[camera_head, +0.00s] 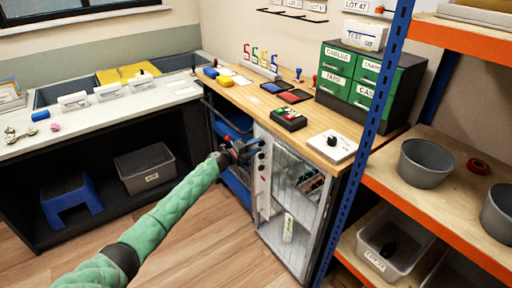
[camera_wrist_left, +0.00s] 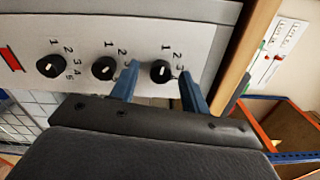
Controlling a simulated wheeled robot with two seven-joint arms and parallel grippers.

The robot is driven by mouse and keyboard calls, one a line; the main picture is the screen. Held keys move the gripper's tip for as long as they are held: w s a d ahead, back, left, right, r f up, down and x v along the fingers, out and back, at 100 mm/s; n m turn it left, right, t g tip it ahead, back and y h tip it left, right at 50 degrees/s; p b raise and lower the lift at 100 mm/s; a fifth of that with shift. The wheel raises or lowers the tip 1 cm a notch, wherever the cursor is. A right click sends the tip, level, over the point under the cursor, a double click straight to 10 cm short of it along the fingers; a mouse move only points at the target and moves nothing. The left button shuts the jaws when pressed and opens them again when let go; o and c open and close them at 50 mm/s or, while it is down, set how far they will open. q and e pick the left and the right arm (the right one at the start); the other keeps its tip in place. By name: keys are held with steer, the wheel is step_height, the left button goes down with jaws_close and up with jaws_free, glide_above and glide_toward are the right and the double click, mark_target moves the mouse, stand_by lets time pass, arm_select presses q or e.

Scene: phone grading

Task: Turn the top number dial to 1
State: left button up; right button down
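The cabinet's narrow control panel (camera_head: 263,188) carries black number dials. In the left wrist view the panel appears turned sideways, with three dials in a row. The dial nearest the wooden counter edge, the top dial (camera_wrist_left: 160,71), has 1, 2 and 3 legible beside it; its exact setting is unclear. The middle dial (camera_wrist_left: 104,68) and the farther dial (camera_wrist_left: 51,66) sit to its left. My left gripper (camera_wrist_left: 158,86) is open, its blue fingers on either side of the top dial with visible gaps. It also shows at the panel's upper end (camera_head: 256,147). My right gripper is out of view.
The wooden counter (camera_head: 232,92) above the cabinet holds a black-green device (camera_head: 289,119) and a white box with a black knob (camera_head: 340,146). A blue-and-orange shelf rack (camera_head: 440,205) stands close on the right. Open floor (camera_head: 200,235) lies left of the cabinet.

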arm_select(q)
steer(key=b+v, duration=0.1)
steer(key=v, duration=0.6)
steer(key=shift+s+a, duration=0.25)
steer(key=shift+a, duration=0.05)
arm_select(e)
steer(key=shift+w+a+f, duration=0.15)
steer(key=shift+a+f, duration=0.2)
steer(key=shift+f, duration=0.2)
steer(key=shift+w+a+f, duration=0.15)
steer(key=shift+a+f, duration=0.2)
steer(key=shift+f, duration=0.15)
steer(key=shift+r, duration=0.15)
